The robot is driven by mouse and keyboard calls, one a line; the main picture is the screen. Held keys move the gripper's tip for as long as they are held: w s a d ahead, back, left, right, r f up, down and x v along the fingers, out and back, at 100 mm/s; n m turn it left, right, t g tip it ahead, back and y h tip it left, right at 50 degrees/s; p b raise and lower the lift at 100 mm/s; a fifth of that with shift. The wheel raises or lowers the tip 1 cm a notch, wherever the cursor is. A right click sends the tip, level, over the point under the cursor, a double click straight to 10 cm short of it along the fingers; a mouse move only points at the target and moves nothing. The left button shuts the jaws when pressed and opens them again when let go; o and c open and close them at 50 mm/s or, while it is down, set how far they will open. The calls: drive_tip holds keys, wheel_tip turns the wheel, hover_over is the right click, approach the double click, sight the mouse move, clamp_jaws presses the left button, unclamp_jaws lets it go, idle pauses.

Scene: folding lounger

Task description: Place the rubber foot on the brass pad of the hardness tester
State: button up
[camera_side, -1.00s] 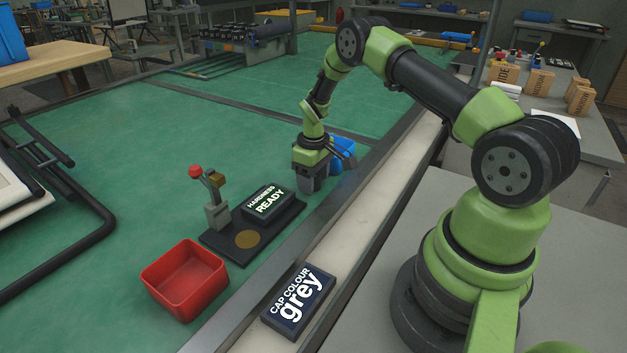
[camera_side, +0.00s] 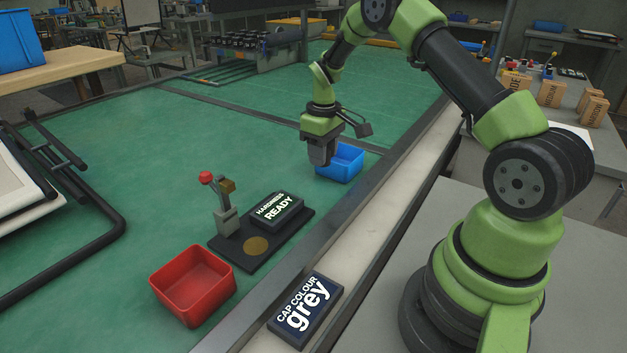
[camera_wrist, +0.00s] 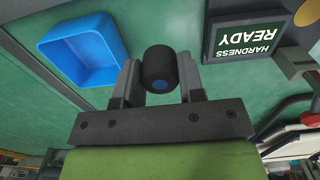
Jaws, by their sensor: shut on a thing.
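The rubber foot (camera_wrist: 160,64), a short black cylinder with a blue centre, is held between the two fingers of my gripper (camera_wrist: 160,85) in the wrist view. In the side view my gripper (camera_side: 320,158) is above the green surface, next to the blue bin, and the foot is too hidden to make out. The hardness tester (camera_side: 225,222) has a dark base, a red-knobbed lever and a display (camera_side: 275,210) reading "HARDNESS READY". Its round brass pad (camera_side: 256,245) is bare, at the near end of the base, left of and nearer than my gripper. The display also shows in the wrist view (camera_wrist: 243,38).
A blue bin (camera_side: 341,166) stands close to my gripper. A red bin (camera_side: 193,287) stands left of the tester. A sign (camera_side: 305,308) reading "CAP COLOUR grey" lies on the pale rail. The green surface behind the tester is mostly clear.

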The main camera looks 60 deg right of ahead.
drive_tip(key=w+a+r+n, duration=0.2)
drive_tip(key=a+r+n, duration=0.25)
drive_tip(key=n, duration=0.25)
wheel_tip(320, 180, up, 6)
drive_tip(key=f+n, duration=0.1)
drive_tip(key=n, duration=2.3)
hover_over(256, 246)
wheel_tip(256, 246, down, 17)
drive_tip(key=shift+f, duration=0.1)
drive_tip(key=o, duration=0.6)
wheel_tip(256, 246, up, 12)
drive_tip(key=shift+r, duration=0.25)
